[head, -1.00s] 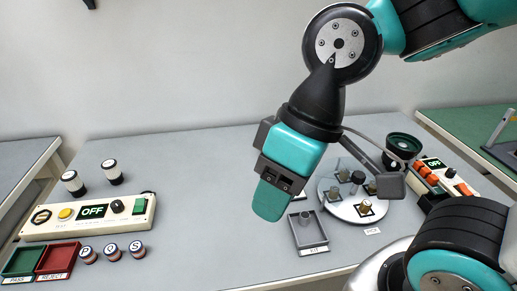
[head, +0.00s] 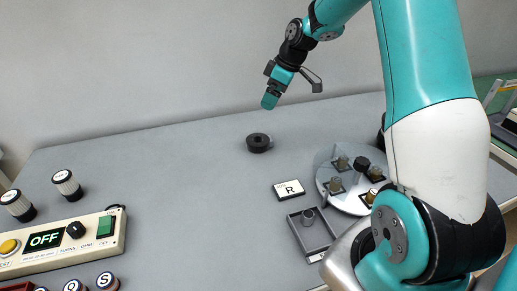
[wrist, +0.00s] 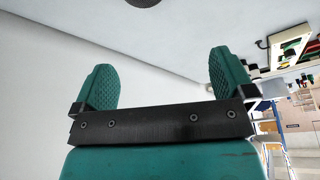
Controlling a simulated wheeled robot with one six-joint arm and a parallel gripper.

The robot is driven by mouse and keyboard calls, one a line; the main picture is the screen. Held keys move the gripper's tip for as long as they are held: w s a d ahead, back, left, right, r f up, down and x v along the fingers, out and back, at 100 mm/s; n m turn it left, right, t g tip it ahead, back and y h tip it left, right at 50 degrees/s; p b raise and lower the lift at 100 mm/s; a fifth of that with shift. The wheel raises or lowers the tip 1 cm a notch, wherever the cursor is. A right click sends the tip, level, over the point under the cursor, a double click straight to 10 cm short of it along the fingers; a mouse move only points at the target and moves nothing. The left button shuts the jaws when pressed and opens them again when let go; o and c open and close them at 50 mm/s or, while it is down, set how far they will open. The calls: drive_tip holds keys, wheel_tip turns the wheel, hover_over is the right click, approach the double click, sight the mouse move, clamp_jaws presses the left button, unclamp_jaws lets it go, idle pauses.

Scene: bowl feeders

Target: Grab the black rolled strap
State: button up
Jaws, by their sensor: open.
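The black rolled strap (head: 258,143) lies flat on the grey table as a short dark roll, toward the back and near the middle of the head view. My gripper (head: 270,100) is above and slightly behind it in the picture, apart from it. In the wrist view my gripper (wrist: 161,62) shows two green ridged fingers spread wide with nothing between them. A dark rounded shape is cut off at the top edge of the wrist view; I cannot tell what it is.
A card marked R (head: 289,189), a grey tray (head: 318,240) with a small post and a round plate (head: 336,163) with several fixtures stand right. A control panel (head: 70,243) reading OFF and two white-and-black cylinders (head: 66,184) are left. The table around the strap is clear.

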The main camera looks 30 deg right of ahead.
wheel_tip(320, 180, down, 2)
drive_tip(key=d+f, duration=0.1)
drive_tip(key=d, duration=0.2)
drive_tip(key=p, duration=0.2)
hover_over(257, 139)
drive_tip(key=s+d, duration=0.2)
drive_tip(key=f, duration=0.9)
drive_tip(key=shift+w+a+f, duration=0.15)
drive_tip(key=shift+w+f, duration=0.1)
drive_tip(key=shift+f, duration=0.05)
drive_tip(key=shift+p+x, duration=0.75)
drive_tip(key=shift+x, duration=2.1)
drive_tip(key=shift+s, duration=0.2)
drive_tip(key=shift+c, duration=0.2)
drive_tip(key=c, duration=0.7)
drive_tip(key=shift+c, duration=0.2)
drive_tip(key=shift+r, duration=0.1)
